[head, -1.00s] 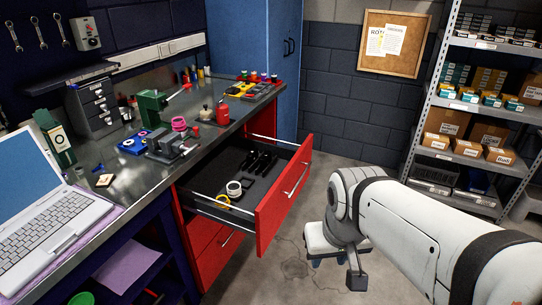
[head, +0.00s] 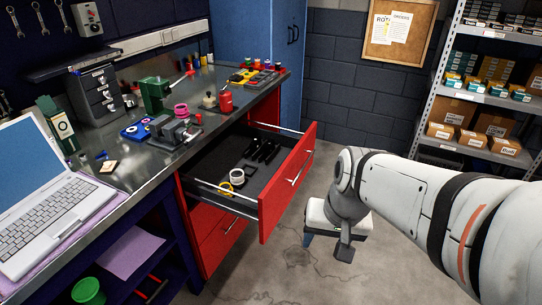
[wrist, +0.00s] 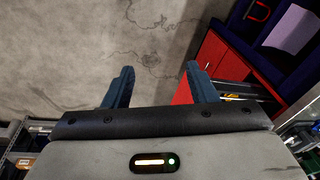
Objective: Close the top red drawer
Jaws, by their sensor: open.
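The top red drawer (head: 288,182) is pulled well out of the bench's red cabinet. Its front has a silver bar handle (head: 300,168), and its dark tray holds a white roll, a yellow ring and several black tools. My gripper (head: 310,240) is on the outer side of the drawer front, to its right in the head view, low over the floor and apart from it. In the wrist view my gripper (wrist: 160,86) has its two blue fingers spread with only floor between them. The red cabinet (wrist: 210,50) shows beyond the right finger, with part of the open drawer beside it.
The metal bench top (head: 130,175) carries a laptop (head: 45,200), a vise (head: 175,132) and small tools. A shelf unit with boxes (head: 450,112) stands at the right. The concrete floor (head: 290,270) before the drawer is clear.

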